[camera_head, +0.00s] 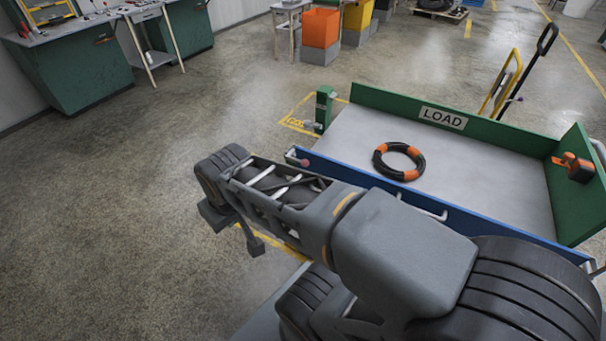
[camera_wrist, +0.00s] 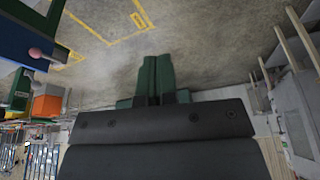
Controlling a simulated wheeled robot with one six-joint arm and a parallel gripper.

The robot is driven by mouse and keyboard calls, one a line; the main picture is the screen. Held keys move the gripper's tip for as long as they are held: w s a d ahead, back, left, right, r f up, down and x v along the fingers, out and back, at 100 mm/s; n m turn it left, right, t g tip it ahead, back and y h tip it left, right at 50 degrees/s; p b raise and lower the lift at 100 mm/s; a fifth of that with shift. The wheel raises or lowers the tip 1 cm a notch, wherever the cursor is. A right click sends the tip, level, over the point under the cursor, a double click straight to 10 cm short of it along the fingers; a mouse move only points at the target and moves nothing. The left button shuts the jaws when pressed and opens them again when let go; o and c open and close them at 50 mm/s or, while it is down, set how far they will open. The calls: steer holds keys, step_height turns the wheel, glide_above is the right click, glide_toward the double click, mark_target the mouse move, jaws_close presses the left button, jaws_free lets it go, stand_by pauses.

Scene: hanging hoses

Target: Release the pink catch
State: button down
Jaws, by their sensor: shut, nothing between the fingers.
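The pink catch (camera_head: 304,163) is a small round pink knob at the near left corner of the cart, at the end of the blue side panel (camera_head: 470,226). It also shows in the wrist view as a pink knob (camera_wrist: 36,53) at the upper left, beside the blue panel. My gripper (camera_wrist: 157,60) shows in the wrist view as two green fingers pressed together, with nothing held. It is apart from the catch, which lies to its left in that view. In the head view my arm reaches left past the cart's corner, and the fingers are not clear there.
The cart's grey bed (camera_head: 480,170) holds a black and orange hose ring (camera_head: 399,161). A green end wall with a LOAD sign (camera_head: 443,117) stands behind. A green post (camera_head: 324,108) stands near the left corner. Open floor (camera_head: 110,220) lies left of my arm.

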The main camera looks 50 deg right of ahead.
steer(key=w+d+f+m+t+h+b, duration=0.2)
steer(key=w+d+f+m+t+b, duration=0.4)
steer(key=f+m+b, duration=0.4)
steer(key=w+d+f+m+t+h+b, duration=0.2)
steer(key=w+d+f+m+t+b, duration=0.15)
steer(key=w+f+m+b, duration=0.7)
steer(key=s+d+f+m+g+h+b, duration=0.1)
steer(key=s+d+f+m+h+b, duration=0.4)
steer(key=d+m+h+b, duration=0.3)
steer(key=s+d+f+m+g+h+b, duration=0.2)
steer(key=s+d+f+m+h+b, duration=0.3)
steer(key=m+b, duration=0.8)
steer(key=s+d+m+h, duration=0.1)
steer(key=d+m+h, duration=0.2)
steer(key=h, duration=0.2)
steer(key=shift+s+m, duration=0.15)
steer(key=shift+m, duration=0.2)
